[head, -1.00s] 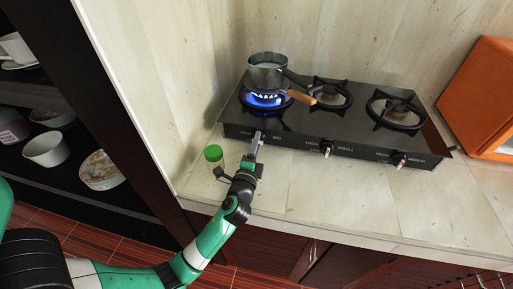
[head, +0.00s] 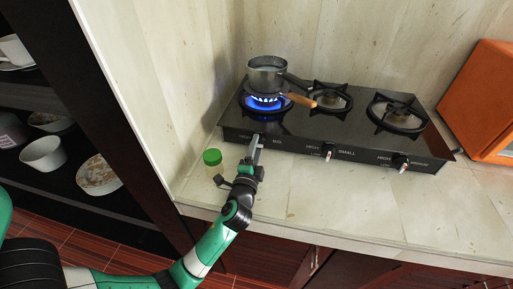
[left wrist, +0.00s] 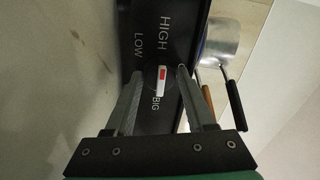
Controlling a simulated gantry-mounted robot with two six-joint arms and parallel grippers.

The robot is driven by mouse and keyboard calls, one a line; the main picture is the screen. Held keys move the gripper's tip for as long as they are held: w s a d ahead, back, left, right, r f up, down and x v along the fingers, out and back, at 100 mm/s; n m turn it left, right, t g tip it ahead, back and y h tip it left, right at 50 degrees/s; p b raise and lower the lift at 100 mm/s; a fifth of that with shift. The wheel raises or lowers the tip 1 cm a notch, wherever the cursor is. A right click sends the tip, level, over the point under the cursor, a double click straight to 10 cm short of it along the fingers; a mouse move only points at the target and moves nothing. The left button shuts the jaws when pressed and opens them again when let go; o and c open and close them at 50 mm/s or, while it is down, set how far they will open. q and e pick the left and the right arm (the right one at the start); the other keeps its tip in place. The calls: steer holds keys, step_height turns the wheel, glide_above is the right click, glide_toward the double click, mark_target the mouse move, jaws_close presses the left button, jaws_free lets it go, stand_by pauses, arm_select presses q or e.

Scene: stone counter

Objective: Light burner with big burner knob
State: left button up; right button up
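The big burner (head: 262,107) at the stove's left end is lit with a ring of blue flame under a pot (head: 267,72). Its knob (left wrist: 160,80), with a red and white mark, shows in the left wrist view beside the word BIG. My left gripper (head: 256,143) is at the stove's front panel and hides this knob in the head view. In the left wrist view my left gripper (left wrist: 160,73) is open, one finger on each side of the knob, with visible gaps. My right gripper is not in view.
The pot has a wooden handle (head: 300,99). Two other knobs (head: 327,153) (head: 401,162) are along the black stove's front. An orange box (head: 484,100) stands at the right. The counter in front of the stove is clear.

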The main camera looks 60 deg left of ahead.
arm_select(q)
steer(key=shift+o, duration=1.4)
steer(key=shift+d, duration=0.1)
steer(key=p+v, duration=0.1)
steer(key=v, duration=0.6)
steer(key=shift+s+d, duration=0.1)
steer(key=shift+s, duration=0.1)
steer(key=shift+r, duration=0.1)
